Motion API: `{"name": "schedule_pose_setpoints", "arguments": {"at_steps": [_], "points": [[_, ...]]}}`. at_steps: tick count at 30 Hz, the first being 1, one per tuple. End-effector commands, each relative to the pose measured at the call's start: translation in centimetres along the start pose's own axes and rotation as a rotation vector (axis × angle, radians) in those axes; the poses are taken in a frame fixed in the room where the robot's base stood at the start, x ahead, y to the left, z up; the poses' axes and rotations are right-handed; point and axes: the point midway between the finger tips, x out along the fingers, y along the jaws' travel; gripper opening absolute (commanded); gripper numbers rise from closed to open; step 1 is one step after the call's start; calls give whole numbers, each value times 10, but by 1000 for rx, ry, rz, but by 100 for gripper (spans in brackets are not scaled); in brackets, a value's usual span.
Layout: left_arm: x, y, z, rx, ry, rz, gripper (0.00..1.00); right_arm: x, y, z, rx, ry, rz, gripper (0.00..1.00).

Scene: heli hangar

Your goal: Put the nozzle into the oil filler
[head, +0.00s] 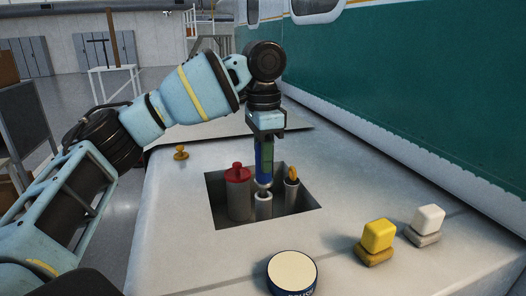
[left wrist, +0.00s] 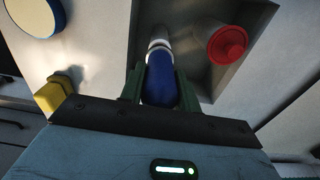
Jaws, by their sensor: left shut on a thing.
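My left gripper (head: 265,160) comes down from above over a square recess and is shut on a blue nozzle (head: 264,168). The nozzle also shows between the green fingers in the left wrist view (left wrist: 160,88). It points down, roughly upright, with its pale tip at the mouth of the middle grey tube (head: 264,208), which looks like the oil filler. I cannot tell how far the tip is inside. A red-capped cylinder (head: 238,195) stands to its left and a tube with a yellow-orange top (head: 292,190) to its right. My right gripper is not in view.
The recess rim (head: 225,222) is close around the tubes. A round cream-topped tin (head: 292,271), a yellow block (head: 377,236) and a white block (head: 429,219) sit on the panel in front. A yellow knob (head: 181,152) is at left; a green wall (head: 420,100) rises at right.

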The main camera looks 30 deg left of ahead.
Motion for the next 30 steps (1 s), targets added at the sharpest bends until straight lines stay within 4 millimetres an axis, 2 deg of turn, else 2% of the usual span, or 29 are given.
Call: {"name": "schedule_pose_setpoints", "arguments": {"at_steps": [29, 30], "points": [[24, 0, 0, -1, 2, 0, 0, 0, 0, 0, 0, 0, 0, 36], [23, 0, 0, -1, 3, -1, 37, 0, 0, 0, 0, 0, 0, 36]]}}
